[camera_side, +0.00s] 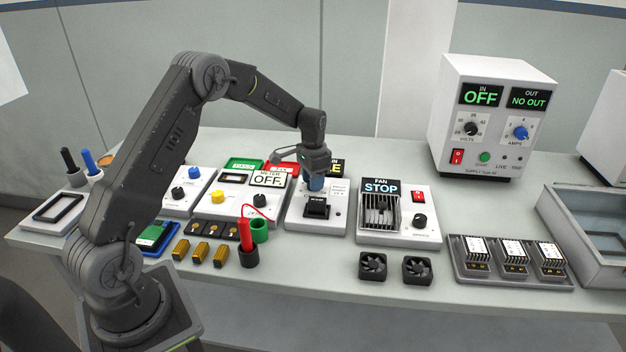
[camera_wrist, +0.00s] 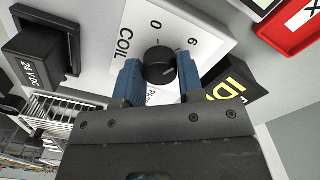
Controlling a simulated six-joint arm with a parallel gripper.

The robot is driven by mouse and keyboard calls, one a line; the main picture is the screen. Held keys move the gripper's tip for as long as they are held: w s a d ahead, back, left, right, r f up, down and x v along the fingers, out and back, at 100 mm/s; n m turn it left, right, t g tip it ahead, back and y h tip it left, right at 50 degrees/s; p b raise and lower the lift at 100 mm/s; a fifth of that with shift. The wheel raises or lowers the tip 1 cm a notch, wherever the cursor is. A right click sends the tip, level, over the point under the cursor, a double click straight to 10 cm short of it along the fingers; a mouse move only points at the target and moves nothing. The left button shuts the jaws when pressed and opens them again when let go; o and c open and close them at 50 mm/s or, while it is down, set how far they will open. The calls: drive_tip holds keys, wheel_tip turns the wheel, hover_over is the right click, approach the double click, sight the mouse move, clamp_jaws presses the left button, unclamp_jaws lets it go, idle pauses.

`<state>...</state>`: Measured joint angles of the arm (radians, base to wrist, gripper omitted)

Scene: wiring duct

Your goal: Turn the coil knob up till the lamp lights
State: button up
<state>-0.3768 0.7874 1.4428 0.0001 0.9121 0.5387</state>
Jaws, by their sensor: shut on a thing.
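The coil knob (camera_wrist: 160,64) is a round black knob on a white panel printed COIL, with a number scale around it, in the wrist view. My gripper (camera_wrist: 159,78) has its blue fingers on both sides of the knob and is shut on it. In the side view my gripper (camera_side: 316,184) reaches down over the back of the relay unit (camera_side: 299,218) and hides the knob. A black relay block (camera_side: 317,207) marked 24 VDC in the wrist view (camera_wrist: 38,52) sits on this unit. A display (camera_wrist: 228,90) with yellow letters is partly covered. I cannot make out a lit lamp.
A fan unit (camera_side: 420,236) showing STOP stands right of the relay unit, and a meter unit (camera_side: 215,207) showing OFF stands left. The supply (camera_side: 480,145) shows OFF and NO OUT.

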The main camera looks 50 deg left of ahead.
drive_tip(key=m, duration=0.4)
drive_tip(key=shift+m, duration=0.4)
drive_tip(key=shift+r, duration=0.1)
idle(0.3)
drive_tip(key=o, duration=0.9)
wheel_tip(320, 180, up, 14)
drive_tip(key=shift+f, duration=0.15)
idle(1.0)
